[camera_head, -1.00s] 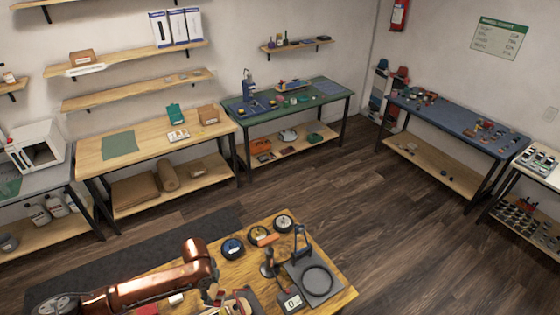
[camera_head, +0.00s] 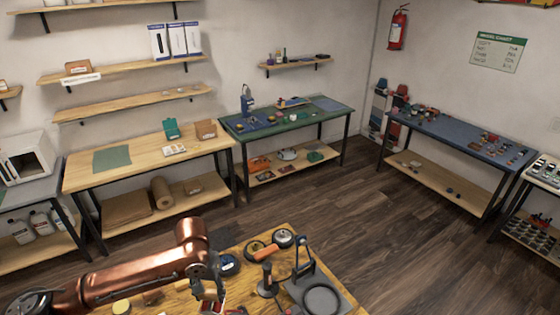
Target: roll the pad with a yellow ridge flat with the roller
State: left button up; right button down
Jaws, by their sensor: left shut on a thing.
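My left arm comes in from the lower left. My left gripper (camera_head: 212,295) points down over the wooden bench (camera_head: 292,230), near the bottom edge of the picture. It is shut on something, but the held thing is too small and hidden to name. I cannot tell which is the ridged pad or the roller. My right gripper is not in view.
A dark upright post (camera_head: 268,287) and a grey plate with a ring (camera_head: 320,300) stand right of my gripper. A yellow round thing (camera_head: 121,307) lies below my arm. Side tables line the walls; the wooden floor (camera_head: 400,240) between is clear.

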aim_at(202, 301)
pick_arm(q)
jog(key=shift+r+n, duration=0.1)
jog(key=shift+n, duration=0.3)
jog(key=f+n+p, duration=0.1)
jog(key=p, duration=0.2)
jog(key=a+f+n+p, duration=0.1)
jog(key=p, duration=0.2)
jog(key=s+a+f+n+p, duration=0.1)
jog(key=p, duration=0.2)
jog(key=shift+s+a+f, duration=0.1)
jog(key=shift+a+f, duration=0.05)
jog(key=shift+f, duration=0.15)
jog(key=s+a+f+n, duration=0.1)
jog(key=s+f, duration=0.1)
jog(key=f, duration=0.2)
jog(key=s+a+f+n, duration=0.1)
jog(key=s+f, duration=0.1)
jog(key=f, duration=0.2)
jog(key=s+a+f+n+p, duration=0.1)
jog(key=s+f, duration=0.1)
jog(key=f, duration=0.2)
jog(key=shift+a+f, duration=0.1)
jog(key=shift+a, duration=0.3)
jog(key=shift+f, duration=0.55)
